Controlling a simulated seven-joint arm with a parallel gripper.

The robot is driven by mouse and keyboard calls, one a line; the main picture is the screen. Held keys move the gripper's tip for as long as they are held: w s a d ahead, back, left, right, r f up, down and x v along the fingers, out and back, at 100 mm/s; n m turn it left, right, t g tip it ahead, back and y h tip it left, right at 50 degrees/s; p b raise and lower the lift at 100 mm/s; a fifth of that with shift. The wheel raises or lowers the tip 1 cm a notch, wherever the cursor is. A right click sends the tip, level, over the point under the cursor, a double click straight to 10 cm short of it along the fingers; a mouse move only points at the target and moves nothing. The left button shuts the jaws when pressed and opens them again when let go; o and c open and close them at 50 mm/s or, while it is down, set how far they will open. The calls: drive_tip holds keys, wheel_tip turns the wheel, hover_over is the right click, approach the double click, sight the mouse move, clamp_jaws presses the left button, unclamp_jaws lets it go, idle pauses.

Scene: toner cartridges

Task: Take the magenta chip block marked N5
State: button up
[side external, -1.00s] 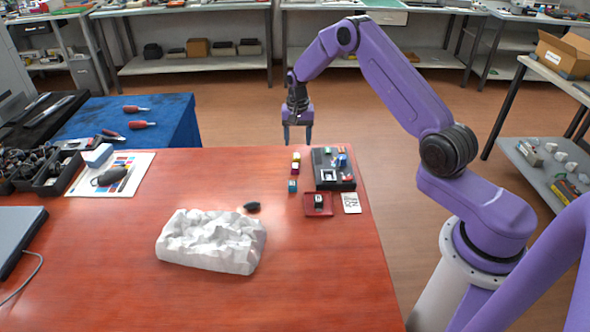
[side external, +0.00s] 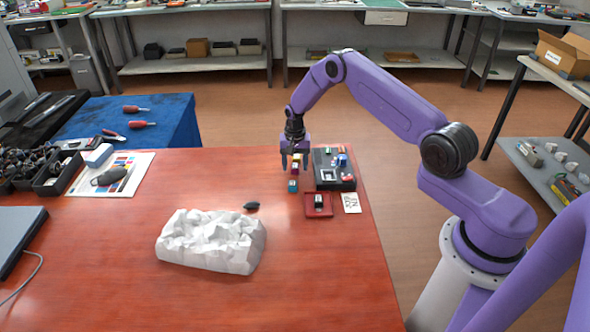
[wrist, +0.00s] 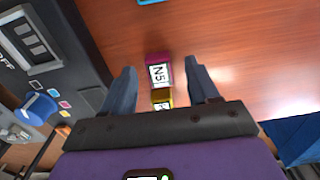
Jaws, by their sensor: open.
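The magenta block (wrist: 154,60) shows its white N5 label upward in the wrist view, between and just ahead of my fingertips. A yellow block (wrist: 167,94) lies close beside it, nearer my palm. In the side view the magenta block (side external: 294,171) is partly hidden by my gripper (side external: 294,166), which is open and low over the row. In the wrist view my gripper (wrist: 159,69) has one finger on either side of the row, with gaps. A teal block (side external: 292,186) stands at the near end of the row; its edge also shows in the wrist view (wrist: 150,2).
A dark device (side external: 338,181) with small parts on it stands right of the row. A red tray (side external: 313,212) holding a dark block and a white card (side external: 351,203) lie nearer. A white crumpled-looking mass (side external: 211,240) is left; table between is mostly clear.

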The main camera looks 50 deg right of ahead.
clamp_jaws()
